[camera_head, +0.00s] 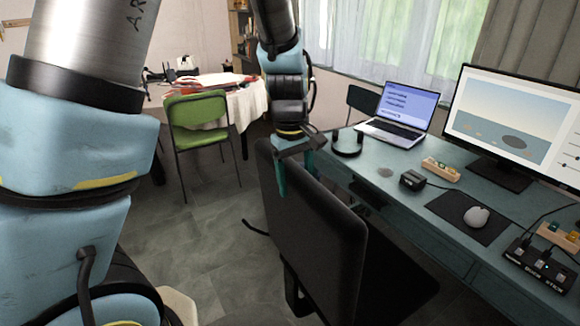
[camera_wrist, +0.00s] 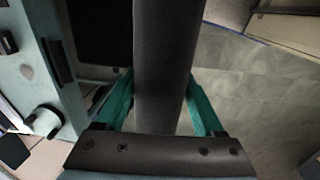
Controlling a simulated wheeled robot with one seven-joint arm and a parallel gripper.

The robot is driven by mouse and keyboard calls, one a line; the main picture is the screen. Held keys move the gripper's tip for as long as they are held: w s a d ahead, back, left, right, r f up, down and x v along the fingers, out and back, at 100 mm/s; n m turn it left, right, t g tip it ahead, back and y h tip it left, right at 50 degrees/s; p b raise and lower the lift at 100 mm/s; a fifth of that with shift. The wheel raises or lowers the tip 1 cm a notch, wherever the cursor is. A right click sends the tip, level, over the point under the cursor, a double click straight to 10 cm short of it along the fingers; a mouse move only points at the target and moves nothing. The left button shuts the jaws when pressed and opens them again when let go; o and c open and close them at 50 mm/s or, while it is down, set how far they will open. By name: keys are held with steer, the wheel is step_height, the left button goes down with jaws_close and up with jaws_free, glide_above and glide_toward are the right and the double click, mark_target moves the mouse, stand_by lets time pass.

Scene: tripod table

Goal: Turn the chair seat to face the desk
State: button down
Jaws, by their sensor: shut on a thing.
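The black office chair (camera_head: 318,235) stands in front of the desk, its tall backrest nearest me and its seat partly hidden behind the backrest. The teal desk (camera_head: 385,165) runs along the right side. My gripper (camera_head: 296,170) is at the top left corner of the backrest. In the wrist view, the green fingers of my gripper (camera_wrist: 160,108) lie on both sides of the dark backrest edge (camera_wrist: 165,60), shut on it. The chair's base is mostly hidden.
A laptop (camera_head: 398,112), a monitor (camera_head: 515,125), a mouse (camera_head: 477,216) and small devices stand on the desk. A green chair (camera_head: 200,122) and a cloth-covered table (camera_head: 245,100) are at the back left. The grey floor (camera_head: 205,235) left of the office chair is clear.

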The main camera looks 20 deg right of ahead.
steer(key=shift+s, duration=0.4)
jaws_free()
steer(key=shift+d+r, duration=0.1)
steer(key=r, duration=0.3)
steer(key=r+b, duration=0.1)
steer(key=r, duration=0.3)
steer(key=a+r, duration=0.1)
steer(key=r, duration=0.2)
steer(key=shift+r, duration=0.3)
steer(key=a+f+m, duration=0.1)
steer(key=a+f, duration=0.3)
steer(key=a, duration=0.9)
steer(key=w+a+f+m+t, duration=0.1)
steer(key=a+f+m, duration=0.1)
steer(key=a, duration=1.2)
steer(key=shift+w+f+y, duration=0.25)
steer(key=shift+f+y, duration=0.15)
steer(key=shift+f, duration=0.5)
